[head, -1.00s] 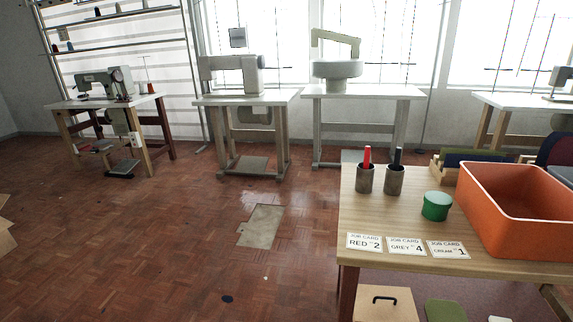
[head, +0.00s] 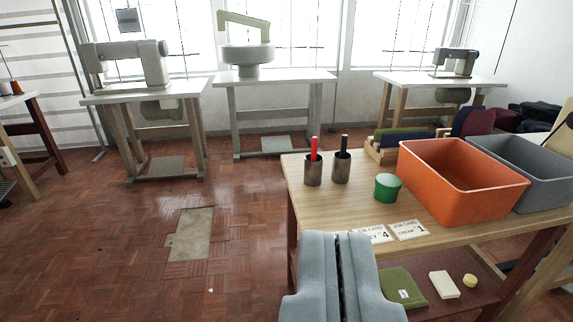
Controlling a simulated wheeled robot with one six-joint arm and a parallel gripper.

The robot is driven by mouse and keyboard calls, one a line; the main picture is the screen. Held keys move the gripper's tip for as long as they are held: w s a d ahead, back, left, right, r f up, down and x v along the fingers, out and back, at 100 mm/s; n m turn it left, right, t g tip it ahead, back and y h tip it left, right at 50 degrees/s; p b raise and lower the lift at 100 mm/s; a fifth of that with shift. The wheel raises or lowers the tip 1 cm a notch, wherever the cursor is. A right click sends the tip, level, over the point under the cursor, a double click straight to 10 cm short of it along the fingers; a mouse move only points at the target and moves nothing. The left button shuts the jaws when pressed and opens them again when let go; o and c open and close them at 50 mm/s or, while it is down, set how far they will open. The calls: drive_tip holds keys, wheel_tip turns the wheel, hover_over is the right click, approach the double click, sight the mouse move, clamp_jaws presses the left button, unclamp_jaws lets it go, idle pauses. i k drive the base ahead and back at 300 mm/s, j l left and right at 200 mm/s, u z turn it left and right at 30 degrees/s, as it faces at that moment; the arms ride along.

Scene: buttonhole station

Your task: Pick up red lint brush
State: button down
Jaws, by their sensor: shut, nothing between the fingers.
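The red lint brush (head: 314,149) stands upright in a dark metal cup (head: 313,172) near the left end of the wooden table; only its red upper part shows. A black-handled thing (head: 344,143) stands in a similar cup (head: 341,168) just to its right. My gripper (head: 341,236) is at the bottom of the view, its two grey fingers shut together and empty. It appears in front of the table's near edge, below the cups in the picture and apart from them.
A green lidded tub (head: 387,187), an orange bin (head: 458,180) and a grey bin (head: 528,168) stand on the table (head: 300,192). Job cards (head: 408,230) lie at its front edge. A lower shelf holds a green cloth (head: 402,287) and a cream block (head: 444,285).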

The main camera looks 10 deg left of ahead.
sight(314, 145)
drive_tip(key=i+j, duration=0.1)
drive_tip(key=i, duration=0.5)
drive_tip(key=i+j+z, duration=0.1)
drive_tip(key=i, duration=0.5)
